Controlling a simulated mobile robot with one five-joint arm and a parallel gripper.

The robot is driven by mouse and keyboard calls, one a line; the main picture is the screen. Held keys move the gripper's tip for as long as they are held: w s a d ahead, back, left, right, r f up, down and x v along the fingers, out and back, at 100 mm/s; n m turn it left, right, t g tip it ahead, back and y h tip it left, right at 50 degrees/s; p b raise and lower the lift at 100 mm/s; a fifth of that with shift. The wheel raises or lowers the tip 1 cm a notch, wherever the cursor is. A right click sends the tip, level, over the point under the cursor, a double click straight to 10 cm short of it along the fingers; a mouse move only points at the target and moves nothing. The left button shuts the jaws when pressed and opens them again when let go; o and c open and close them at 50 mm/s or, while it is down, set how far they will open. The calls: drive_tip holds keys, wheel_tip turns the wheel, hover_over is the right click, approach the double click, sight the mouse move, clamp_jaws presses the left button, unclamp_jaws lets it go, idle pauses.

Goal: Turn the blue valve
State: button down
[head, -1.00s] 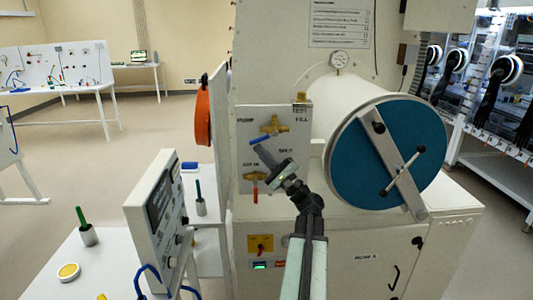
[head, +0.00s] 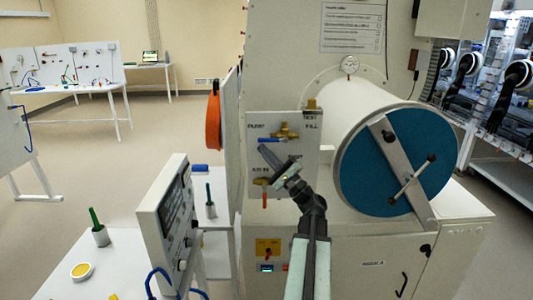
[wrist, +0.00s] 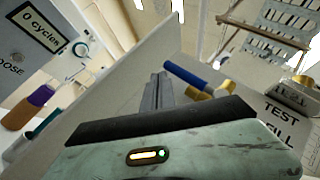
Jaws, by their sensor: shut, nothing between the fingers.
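The blue valve's lever (head: 269,140) is on the pale valve panel, joined to a brass body (head: 287,132). It lies nearly level, pointing left between the PUMP and TEST/FILL labels. In the wrist view the blue lever (wrist: 187,75) lies just right of my fingertips, with its brass body behind. My gripper (head: 264,150) is shut and empty, its tips just below the lever's left end. In the wrist view my gripper (wrist: 158,82) shows its fingers together. I cannot tell whether they touch the lever.
A second brass valve with a red-orange handle (head: 264,199) is below. A large cylinder with a blue door (head: 390,165) stands right.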

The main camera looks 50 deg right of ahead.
drive_tip(key=shift+f, duration=0.15)
drive_tip(key=f+b, duration=0.5)
drive_tip(key=shift+w+d, duration=0.2)
drive_tip(key=shift+w, duration=0.2)
drive_tip(key=s+a+f+b, duration=0.1)
drive_tip(key=f+b, duration=0.1)
drive_tip(key=s+a+f+b, duration=0.1)
drive_tip(key=f+b, duration=0.1)
drive_tip(key=s+a+f+b, duration=0.1)
drive_tip(key=f+b, duration=0.1)
drive_tip(key=b, duration=0.1)
drive_tip(key=shift+s+a+f, duration=0.3)
drive_tip(key=shift+a+f, duration=0.05)
drive_tip(key=shift+f, duration=0.05)
drive_tip(key=shift+s+a+f, duration=0.1)
drive_tip(key=shift+s+a, duration=0.05)
drive_tip(key=shift+s, duration=0.05)
